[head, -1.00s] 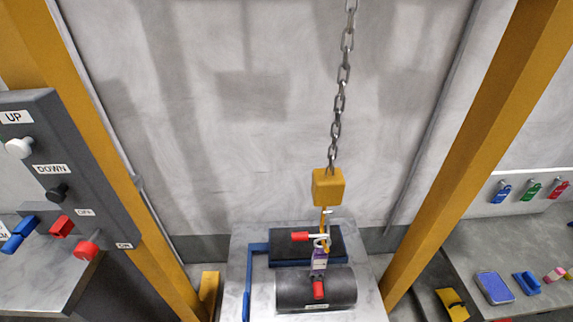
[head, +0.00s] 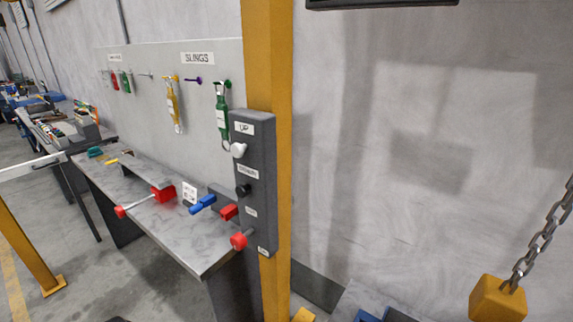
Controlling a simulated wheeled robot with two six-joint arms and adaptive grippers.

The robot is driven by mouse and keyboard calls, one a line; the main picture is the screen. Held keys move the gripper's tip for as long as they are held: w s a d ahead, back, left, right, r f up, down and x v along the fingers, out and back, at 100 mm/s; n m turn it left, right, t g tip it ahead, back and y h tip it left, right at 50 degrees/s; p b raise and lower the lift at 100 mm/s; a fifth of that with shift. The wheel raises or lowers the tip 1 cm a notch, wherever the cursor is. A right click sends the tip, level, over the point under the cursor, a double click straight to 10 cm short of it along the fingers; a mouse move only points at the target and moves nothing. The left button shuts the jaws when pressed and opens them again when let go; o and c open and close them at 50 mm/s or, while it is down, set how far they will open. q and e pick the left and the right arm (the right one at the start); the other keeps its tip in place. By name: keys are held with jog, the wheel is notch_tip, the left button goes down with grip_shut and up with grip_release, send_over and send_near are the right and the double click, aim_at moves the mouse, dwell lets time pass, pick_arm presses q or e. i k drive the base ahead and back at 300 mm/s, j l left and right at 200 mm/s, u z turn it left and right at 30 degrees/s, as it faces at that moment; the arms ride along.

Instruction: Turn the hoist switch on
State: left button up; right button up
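The dark grey hoist control panel (head: 255,180) is on the yellow post, near the middle of the head view. It carries a white knob (head: 238,150) under an UP label and a black knob (head: 243,190) under a DOWN label. Lower down is the switch lever with a red ball end (head: 238,240), sticking out of the panel's face. An OFF label (head: 250,212) is above it and an ON label (head: 262,251) is below it. The lever appears tilted downward; its exact setting is hard to tell. Neither gripper is in view.
A yellow post (head: 270,60) stands behind the panel. A grey bench (head: 190,235) is left of it, with red and blue items near the panel's left edge. Slings hang on the board (head: 205,100) above. A yellow hoist block (head: 497,298) hangs on a chain at lower right.

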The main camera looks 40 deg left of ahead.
aim_at(238, 241)
jog(key=k+l+u, duration=0.1)
jog(key=u, duration=1.45)
